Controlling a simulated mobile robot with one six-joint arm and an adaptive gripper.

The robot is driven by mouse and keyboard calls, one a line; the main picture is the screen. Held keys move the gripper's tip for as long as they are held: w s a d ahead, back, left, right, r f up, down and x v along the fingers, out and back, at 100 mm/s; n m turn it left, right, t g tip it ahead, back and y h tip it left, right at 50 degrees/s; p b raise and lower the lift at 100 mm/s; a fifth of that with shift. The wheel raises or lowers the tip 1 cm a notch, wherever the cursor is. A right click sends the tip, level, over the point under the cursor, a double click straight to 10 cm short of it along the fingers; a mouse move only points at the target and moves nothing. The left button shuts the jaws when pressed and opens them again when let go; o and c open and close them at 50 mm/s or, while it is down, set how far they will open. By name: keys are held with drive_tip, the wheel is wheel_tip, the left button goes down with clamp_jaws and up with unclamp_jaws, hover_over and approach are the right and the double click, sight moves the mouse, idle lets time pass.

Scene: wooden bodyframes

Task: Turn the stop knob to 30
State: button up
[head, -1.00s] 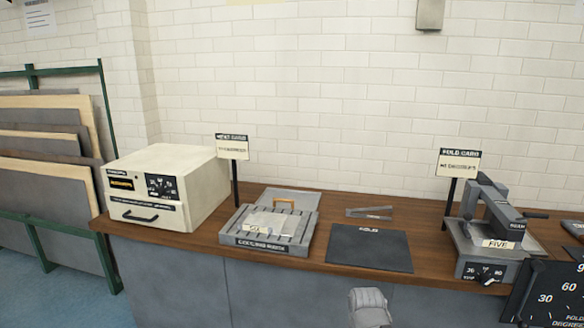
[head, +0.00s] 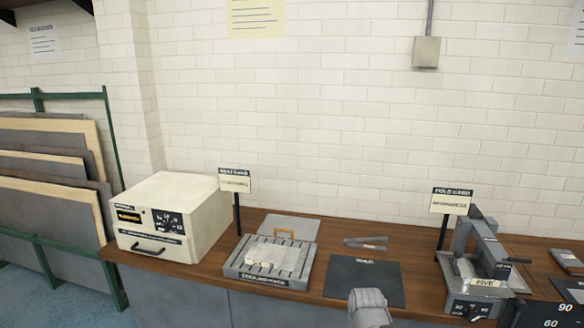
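The folding machine (head: 480,258) stands at the right end of the bench, grey, with a lever arm and a pale label on its front. Its small dark dial panel with the stop knob (head: 472,312) is low on the front, near the bottom edge of the head view. The panel's marks are too small to read surely, and I cannot tell where the knob points. A grey rounded part of my arm shows at the bottom centre, left of the machine and apart from it in the picture. My gripper's fingers are not in view.
A cream oven-like box (head: 170,217) with a dial, a slotted grey tray (head: 265,281) and a dark mat (head: 363,280) lie on the wooden bench. Two sign posts stand behind. A black degree board (head: 552,312) is cut off at lower right. A sheet rack (head: 50,180) stands left.

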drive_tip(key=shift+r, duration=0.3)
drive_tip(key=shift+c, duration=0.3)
